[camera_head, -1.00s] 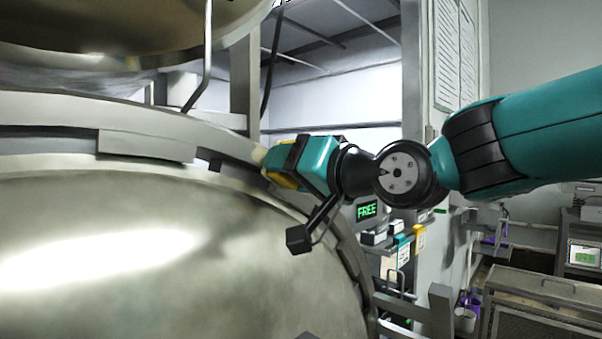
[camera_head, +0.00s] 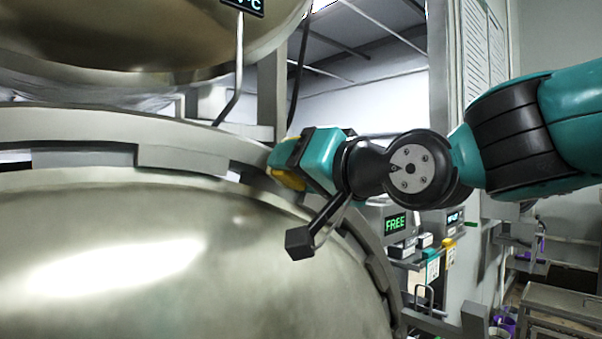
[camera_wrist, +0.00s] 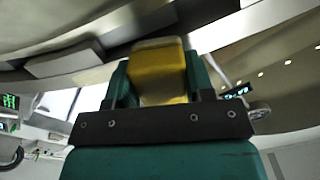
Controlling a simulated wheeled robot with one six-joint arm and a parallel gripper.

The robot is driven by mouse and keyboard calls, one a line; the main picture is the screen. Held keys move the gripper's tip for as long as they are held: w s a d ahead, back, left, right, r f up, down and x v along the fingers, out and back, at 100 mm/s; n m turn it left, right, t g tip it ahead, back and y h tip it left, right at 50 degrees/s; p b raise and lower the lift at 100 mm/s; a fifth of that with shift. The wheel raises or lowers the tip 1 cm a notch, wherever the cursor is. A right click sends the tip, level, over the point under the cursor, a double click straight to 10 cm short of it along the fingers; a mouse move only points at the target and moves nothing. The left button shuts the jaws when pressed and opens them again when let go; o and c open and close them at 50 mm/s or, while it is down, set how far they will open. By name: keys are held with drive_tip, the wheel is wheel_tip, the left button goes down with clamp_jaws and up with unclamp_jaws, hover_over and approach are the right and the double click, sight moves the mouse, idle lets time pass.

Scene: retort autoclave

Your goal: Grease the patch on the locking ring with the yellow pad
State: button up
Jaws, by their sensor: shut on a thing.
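My gripper (camera_head: 290,162) is shut on the yellow pad (camera_wrist: 158,72), which sits between the two teal fingers in the wrist view. In the head view only a small part of the pad (camera_head: 287,179) shows at the fingertips. The grey metal locking ring (camera_head: 85,127) curves around the big domed door. The pad is at or very close to the ring's upper right stretch; I cannot tell whether it touches. In the wrist view the ring (camera_wrist: 110,35) passes behind the pad's far end. I cannot make out a separate patch on the ring; the gripper may hide it.
The shiny domed door (camera_head: 150,260) fills the lower left. A second rounded vessel (camera_head: 150,35) hangs above. A bent metal rod (camera_head: 238,75) stands just left of my gripper. A panel reading FREE (camera_head: 395,224) and a shelf with small coloured items lie to the right.

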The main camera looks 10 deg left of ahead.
drive_tip(key=w+d+f+b, duration=0.5)
drive_tip(key=w+d, duration=0.1)
drive_tip(key=w, duration=0.2)
drive_tip(key=shift+w+d+f, duration=0.15)
drive_tip(key=shift+w+d, duration=0.15)
idle(0.8)
drive_tip(key=shift+d+b, duration=0.1)
drive_tip(key=shift+b, duration=0.3)
drive_tip(key=shift+b+v, duration=1.65)
drive_tip(key=shift+v, duration=1.25)
drive_tip(key=shift+b+v, duration=0.65)
drive_tip(key=shift+v, duration=0.8)
drive_tip(key=shift+s, duration=0.1)
